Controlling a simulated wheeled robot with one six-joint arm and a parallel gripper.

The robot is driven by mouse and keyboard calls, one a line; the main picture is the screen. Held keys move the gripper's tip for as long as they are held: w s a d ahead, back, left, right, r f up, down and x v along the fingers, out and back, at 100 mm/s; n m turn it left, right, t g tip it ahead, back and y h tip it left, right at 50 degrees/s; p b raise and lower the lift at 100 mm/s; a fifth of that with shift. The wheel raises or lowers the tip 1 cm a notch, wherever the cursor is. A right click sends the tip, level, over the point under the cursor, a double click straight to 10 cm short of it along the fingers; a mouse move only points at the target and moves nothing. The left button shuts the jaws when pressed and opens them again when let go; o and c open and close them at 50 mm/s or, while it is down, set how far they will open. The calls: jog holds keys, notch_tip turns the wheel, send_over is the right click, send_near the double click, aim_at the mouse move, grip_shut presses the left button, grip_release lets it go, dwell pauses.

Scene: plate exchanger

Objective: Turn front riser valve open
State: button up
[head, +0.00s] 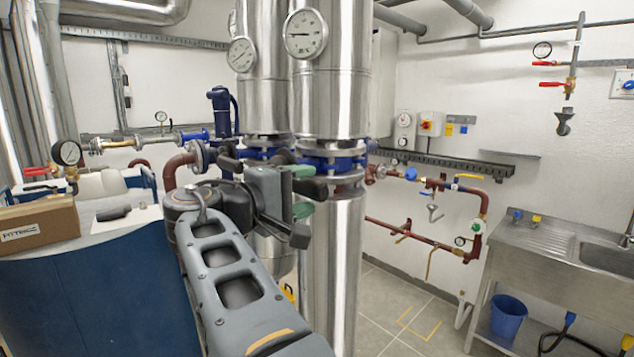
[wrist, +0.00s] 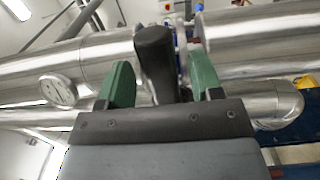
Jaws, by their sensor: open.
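The front riser valve (head: 335,163) is a blue body between metal flanges on the front silver pipe. Its black lever handle (head: 314,188) points towards me and a little left. In the wrist view the handle (wrist: 155,58) stands between my green fingertips, with visible gaps on both sides. My gripper (head: 302,190) is open around the handle and not closed on it. It also shows in the wrist view (wrist: 162,82). In the wrist view, part of the blue valve body (wrist: 183,42) shows behind the handle. The handle's inner end is partly hidden.
A second silver riser (head: 262,95) with a blue valve stands just behind on the left. Round gauges (head: 306,34) sit on the risers. A cardboard box (head: 38,222) lies at the left. A steel sink (head: 570,250) stands at the right, with clear floor before it.

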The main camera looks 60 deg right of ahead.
jog(key=shift+p+x, duration=0.3)
jog(key=shift+x, duration=1.45)
grip_shut()
